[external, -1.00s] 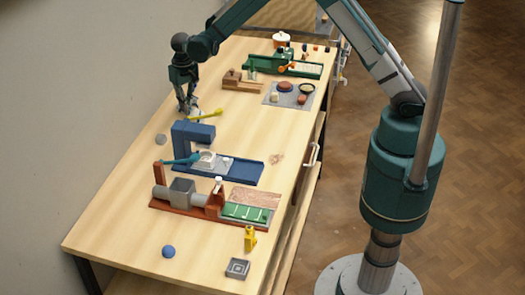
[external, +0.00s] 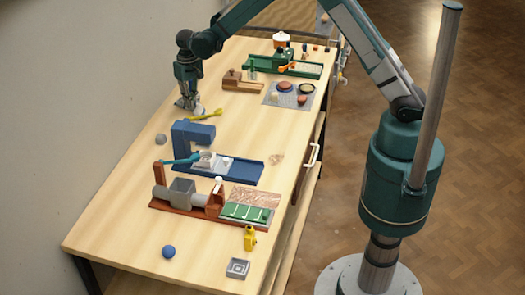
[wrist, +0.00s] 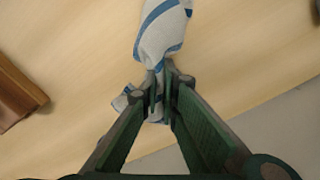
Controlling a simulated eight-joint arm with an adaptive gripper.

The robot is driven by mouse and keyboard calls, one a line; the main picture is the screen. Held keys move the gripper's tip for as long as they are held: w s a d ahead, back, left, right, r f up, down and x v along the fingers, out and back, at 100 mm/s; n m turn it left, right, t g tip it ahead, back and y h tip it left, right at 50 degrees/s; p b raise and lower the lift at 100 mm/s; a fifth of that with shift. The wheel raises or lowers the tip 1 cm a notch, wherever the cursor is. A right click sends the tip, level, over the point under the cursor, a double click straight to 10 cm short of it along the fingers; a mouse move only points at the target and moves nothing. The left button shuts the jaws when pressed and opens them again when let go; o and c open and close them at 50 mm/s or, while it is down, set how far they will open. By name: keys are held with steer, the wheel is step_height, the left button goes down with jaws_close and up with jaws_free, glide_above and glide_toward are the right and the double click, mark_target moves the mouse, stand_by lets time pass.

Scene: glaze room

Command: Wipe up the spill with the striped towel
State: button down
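The striped towel, white with blue stripes, is bunched between my fingers (wrist: 160,88) in the wrist view. Its larger part (wrist: 166,32) sticks out beyond the tips, and a small end shows behind them. In the external view my gripper (external: 188,104) is low over the far left of the table, and a pale bit of the towel (external: 199,112) shows by the fingertips. I cannot tell whether the towel touches the table. A faint brownish patch (external: 276,159), likely the spill, lies near the table's right edge, well away from my gripper.
The blue rig is left of the patch. A brown wooden block (wrist: 15,95) shows at left in the wrist view.

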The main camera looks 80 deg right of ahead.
mark_target(229, 115)
steer(key=shift+s+b, duration=1.2)
steer(key=shift+s, duration=7.15)
step_height(229, 115, up, 11)
steer(key=p, duration=0.3)
steer(key=shift+a, duration=0.1)
steer(key=a, duration=1)
steer(key=shift+f, duration=0.15)
steer(key=shift+f+b, duration=3.05)
steer(key=shift+f, duration=1.4)
